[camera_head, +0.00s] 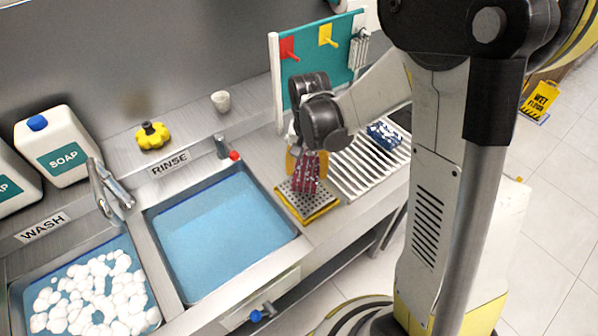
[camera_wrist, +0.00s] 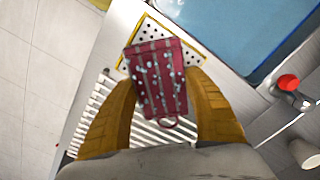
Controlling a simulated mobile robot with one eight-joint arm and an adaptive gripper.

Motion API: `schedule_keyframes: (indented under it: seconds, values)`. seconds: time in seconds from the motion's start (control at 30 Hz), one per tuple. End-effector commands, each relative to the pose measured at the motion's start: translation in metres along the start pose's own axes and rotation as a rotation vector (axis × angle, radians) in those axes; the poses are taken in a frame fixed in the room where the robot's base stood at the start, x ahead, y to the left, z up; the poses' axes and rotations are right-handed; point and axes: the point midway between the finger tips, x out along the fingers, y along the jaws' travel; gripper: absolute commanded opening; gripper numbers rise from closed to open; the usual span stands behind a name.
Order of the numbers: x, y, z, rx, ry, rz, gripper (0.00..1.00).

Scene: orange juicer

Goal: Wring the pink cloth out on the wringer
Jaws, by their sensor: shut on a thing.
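The pink cloth (camera_head: 306,174) is dark pink with pale spots and a small loop, and hangs from my gripper (camera_head: 305,152). In the wrist view the cloth (camera_wrist: 158,80) lies between the two yellow fingers of my gripper (camera_wrist: 160,100), which are shut on it. The wringer (camera_head: 288,199) is a perforated metal plate with a yellow frame, to the right of the rinse basin. The cloth is over the wringer's right part; I cannot tell whether it touches. In the wrist view the wringer (camera_wrist: 128,62) shows partly behind the cloth.
The rinse basin (camera_head: 222,233) holds blue water; the wash basin (camera_head: 95,298) holds foam. A slatted rack (camera_head: 352,172) right of the wringer bears a blue spotted cloth (camera_head: 384,135). A teal board (camera_head: 318,62) with coloured hooks stands behind. A red-tipped tap (camera_head: 233,155) stands near the rinse basin.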

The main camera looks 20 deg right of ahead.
Motion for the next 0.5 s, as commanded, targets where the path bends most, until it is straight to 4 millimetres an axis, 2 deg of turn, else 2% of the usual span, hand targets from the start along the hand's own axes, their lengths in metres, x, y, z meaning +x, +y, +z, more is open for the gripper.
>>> schedule_keyframes:
  seconds: [0.5]
  values:
    - [0.052,-0.001,0.000,-0.002,0.000,0.000,0.35]
